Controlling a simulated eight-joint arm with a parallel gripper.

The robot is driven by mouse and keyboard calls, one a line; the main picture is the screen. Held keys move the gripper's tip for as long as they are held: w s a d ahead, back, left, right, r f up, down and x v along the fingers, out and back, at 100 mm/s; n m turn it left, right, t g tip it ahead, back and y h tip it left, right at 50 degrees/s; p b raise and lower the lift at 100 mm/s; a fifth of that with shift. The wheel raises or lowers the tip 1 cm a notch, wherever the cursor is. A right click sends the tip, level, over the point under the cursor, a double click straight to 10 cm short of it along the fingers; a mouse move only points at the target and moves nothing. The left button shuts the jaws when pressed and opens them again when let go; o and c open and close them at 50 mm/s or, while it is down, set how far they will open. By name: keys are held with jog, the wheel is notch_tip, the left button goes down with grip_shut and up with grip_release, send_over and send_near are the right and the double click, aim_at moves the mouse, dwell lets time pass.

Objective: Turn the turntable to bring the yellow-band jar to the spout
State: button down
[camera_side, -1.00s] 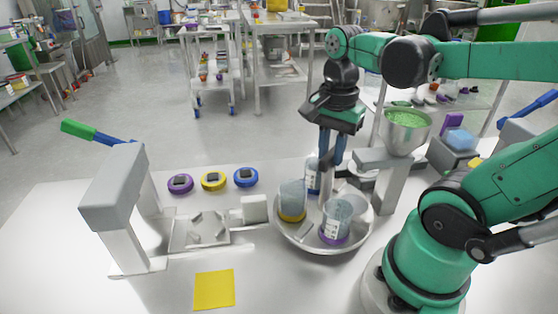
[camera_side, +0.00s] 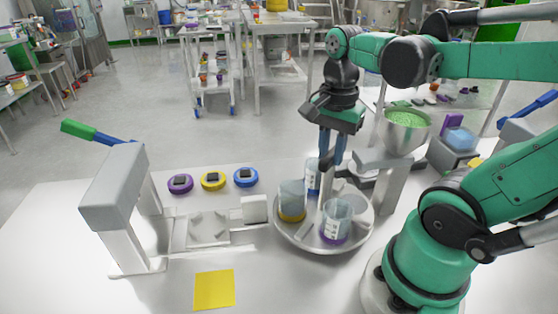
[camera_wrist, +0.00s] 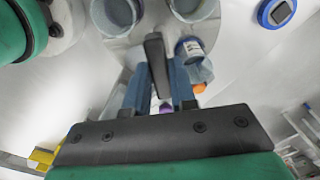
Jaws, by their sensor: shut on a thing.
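The round grey turntable (camera_side: 300,238) carries three jars. The yellow-band jar (camera_side: 291,198) stands at its left side, away from the spout. The purple-band jar (camera_side: 336,222) stands at the front, and the blue-band jar (camera_side: 312,177) at the back; the blue one also shows in the wrist view (camera_wrist: 190,48). The spout (camera_side: 383,160), under a hopper of green granules, stands at the turntable's back right. My gripper (camera_side: 328,170) points down over the turntable, shut on its upright handle, which shows dark between the fingers in the wrist view (camera_wrist: 156,55). The fingertips are partly hidden.
Purple (camera_side: 180,183), yellow (camera_side: 213,181) and blue (camera_side: 246,177) lids lie behind a grey plate fixture. A grey press (camera_side: 112,188) with a green and blue lever stands at left. A yellow square (camera_side: 214,290) lies at the front. The front-left table is otherwise clear.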

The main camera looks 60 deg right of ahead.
jog(key=shift+m, duration=10.2)
